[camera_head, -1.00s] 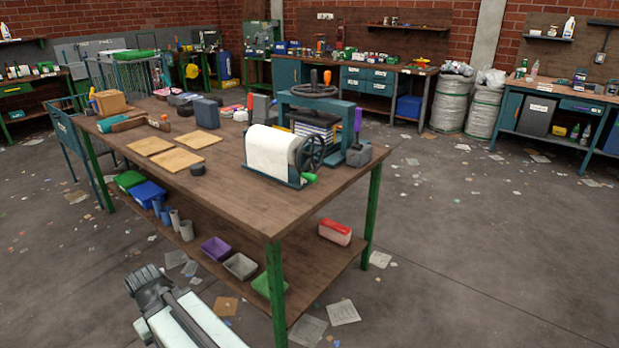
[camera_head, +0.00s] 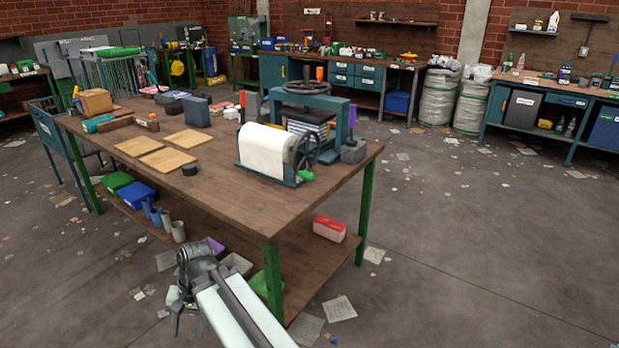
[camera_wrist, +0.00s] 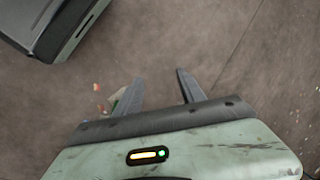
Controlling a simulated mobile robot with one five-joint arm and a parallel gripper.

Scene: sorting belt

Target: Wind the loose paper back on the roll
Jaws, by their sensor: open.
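The white paper roll (camera_head: 264,150) sits in a teal stand near the front right of the wooden workbench (camera_head: 225,190). A dark spoked crank wheel (camera_head: 305,152) with a green handle (camera_head: 306,175) is on the roll's right side. White paper covers the roll's front; I cannot tell how much is loose. My gripper (camera_head: 174,315) is low in front of the bench, well apart from the roll and below the bench top. In the wrist view its two fingers (camera_wrist: 156,90) are spread and empty over the floor.
A teal press (camera_head: 310,100) stands behind the roll. Flat tan boards (camera_head: 167,160) and a black puck (camera_head: 189,170) lie to its left. The bench's green leg (camera_head: 272,280) and lower shelf (camera_head: 300,265) are near my arm. Open floor lies to the right.

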